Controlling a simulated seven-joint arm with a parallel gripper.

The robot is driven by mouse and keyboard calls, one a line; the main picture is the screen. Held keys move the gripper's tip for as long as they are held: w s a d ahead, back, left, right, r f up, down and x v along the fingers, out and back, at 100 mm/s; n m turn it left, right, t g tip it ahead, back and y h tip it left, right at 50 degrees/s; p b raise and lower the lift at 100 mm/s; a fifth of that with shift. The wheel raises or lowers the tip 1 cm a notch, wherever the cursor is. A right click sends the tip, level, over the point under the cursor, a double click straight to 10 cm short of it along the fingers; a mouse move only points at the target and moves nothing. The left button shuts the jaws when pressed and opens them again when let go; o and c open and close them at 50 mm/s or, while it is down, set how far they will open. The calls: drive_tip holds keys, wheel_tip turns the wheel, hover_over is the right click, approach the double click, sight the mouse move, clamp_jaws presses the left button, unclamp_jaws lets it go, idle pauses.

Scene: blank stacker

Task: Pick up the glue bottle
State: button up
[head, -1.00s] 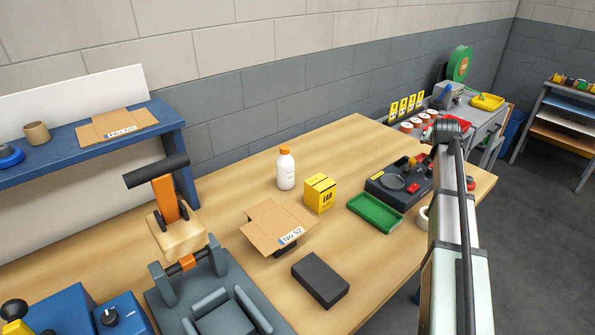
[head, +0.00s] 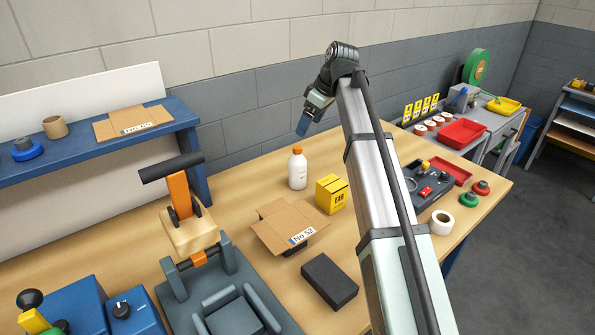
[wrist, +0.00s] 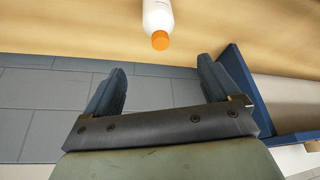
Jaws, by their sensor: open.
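The glue bottle (head: 297,170) is white with an orange cap and stands upright on the wooden table near the wall, left of a yellow box. My gripper (head: 303,127) is above the table, up and slightly to the right of the bottle in the head view, and apart from it. In the wrist view the bottle (wrist: 158,18) shows at the top, cap toward me, cut off by the frame edge. My gripper (wrist: 158,85) is open there, with nothing between its two blue-grey fingers.
A yellow box (head: 331,194) stands right of the bottle. An open cardboard carton (head: 290,224) and a black block (head: 329,281) lie in front. A grey press with an orange lever (head: 181,196) stands left. A blue shelf (head: 187,121) is behind it.

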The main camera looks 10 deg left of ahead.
sight(298, 147)
drive_tip(key=x, duration=1.3)
drive_tip(key=shift+s+a+f, duration=0.1)
drive_tip(key=shift+a+f, duration=0.05)
drive_tip(key=shift+f, duration=0.15)
drive_tip(key=shift+c, duration=0.4)
clamp_jaws()
